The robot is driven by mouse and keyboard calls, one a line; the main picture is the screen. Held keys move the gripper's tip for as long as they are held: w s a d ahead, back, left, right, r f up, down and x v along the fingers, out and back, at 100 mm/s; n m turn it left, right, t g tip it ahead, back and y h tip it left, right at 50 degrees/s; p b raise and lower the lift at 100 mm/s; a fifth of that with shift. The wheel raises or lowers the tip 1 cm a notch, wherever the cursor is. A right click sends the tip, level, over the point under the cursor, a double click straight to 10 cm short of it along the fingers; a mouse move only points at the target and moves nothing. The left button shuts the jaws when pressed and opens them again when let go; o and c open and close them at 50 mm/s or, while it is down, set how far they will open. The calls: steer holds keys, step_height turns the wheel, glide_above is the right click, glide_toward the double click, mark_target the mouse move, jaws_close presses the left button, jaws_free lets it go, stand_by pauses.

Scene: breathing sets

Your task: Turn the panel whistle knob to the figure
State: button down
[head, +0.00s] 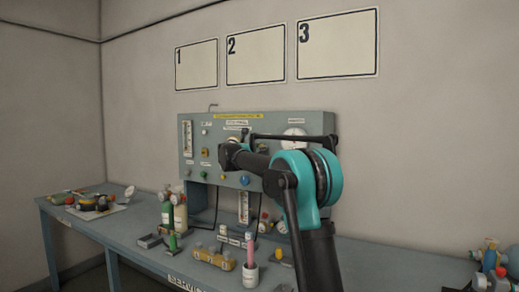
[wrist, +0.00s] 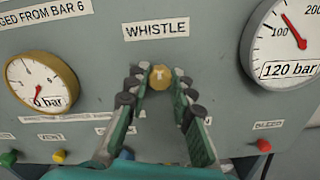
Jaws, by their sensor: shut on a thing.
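The whistle knob (wrist: 160,77) is a small round brass-coloured knob with a pale mark on its face. It sits on the grey panel (wrist: 110,45) just under the "WHISTLE" label (wrist: 156,29). My gripper (wrist: 160,85) has its two green and black fingers on either side of the knob, shut on it in the wrist view. In the head view my arm stands in front of the panel (head: 263,124) and hides the knob and the fingertips. I cannot read any figure around the knob.
A brass-rimmed gauge (wrist: 42,84) is left of the knob and a larger gauge (wrist: 284,40) is right. Coloured buttons run below, with a red one (wrist: 263,145) at right. Cylinders (head: 173,210) and a pink-topped cup (head: 250,272) stand on the bench (head: 110,230).

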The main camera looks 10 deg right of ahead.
steer(key=shift+f+m, duration=0.15)
steer(key=shift+m, duration=17.55)
steer(key=c, duration=1.3)
jaws_free()
